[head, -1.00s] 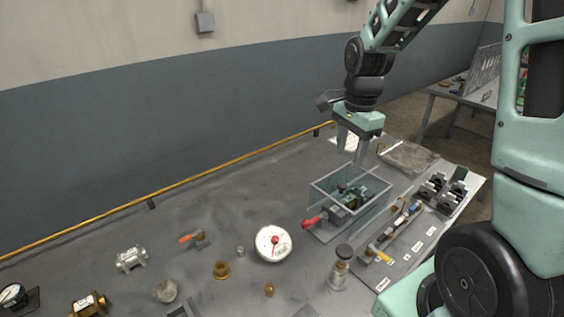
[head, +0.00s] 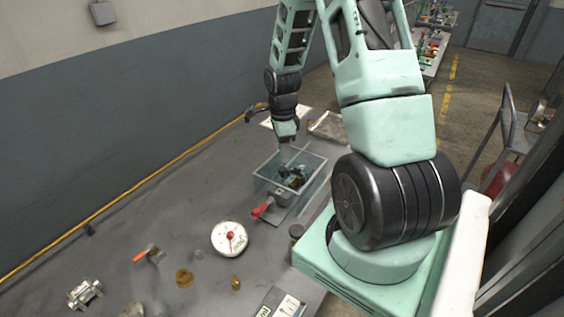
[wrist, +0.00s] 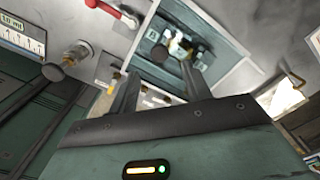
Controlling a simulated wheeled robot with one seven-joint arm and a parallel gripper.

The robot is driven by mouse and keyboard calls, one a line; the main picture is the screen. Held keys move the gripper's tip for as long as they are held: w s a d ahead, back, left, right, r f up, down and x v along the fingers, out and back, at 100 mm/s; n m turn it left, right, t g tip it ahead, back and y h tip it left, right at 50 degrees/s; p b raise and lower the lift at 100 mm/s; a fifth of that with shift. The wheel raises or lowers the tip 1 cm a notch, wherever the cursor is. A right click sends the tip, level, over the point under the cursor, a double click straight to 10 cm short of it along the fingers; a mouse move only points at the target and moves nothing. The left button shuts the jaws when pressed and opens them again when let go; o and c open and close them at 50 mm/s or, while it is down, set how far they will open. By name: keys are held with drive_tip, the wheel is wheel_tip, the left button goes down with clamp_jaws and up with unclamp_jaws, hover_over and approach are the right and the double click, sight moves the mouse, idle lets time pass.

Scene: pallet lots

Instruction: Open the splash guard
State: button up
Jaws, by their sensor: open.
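The splash guard (head: 312,181) is a clear, box-like screen with pale edges, around a dark green device (head: 295,179) on the bench. A red handle (head: 262,208) sticks out at its near left side. My gripper (head: 285,160) points down at the guard's far left edge; in the head view I cannot tell whether it touches. In the wrist view my gripper (wrist: 160,72) has its two fingers apart with nothing visibly held between them. The guard (wrist: 232,72) lies beyond the fingertips there, partly hidden by the right finger.
A round white dial (head: 229,239) stands left of the guard. A valve with an orange lever (head: 147,254), brass parts (head: 184,278) and a metal fitting (head: 84,293) lie further left. A yellow pipe (head: 150,184) runs along the wall. My arm hides the bench's right side.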

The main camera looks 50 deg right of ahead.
sight(283, 169)
drive_tip(key=shift+f+p, duration=0.7)
drive_tip(key=shift+f, duration=2.65)
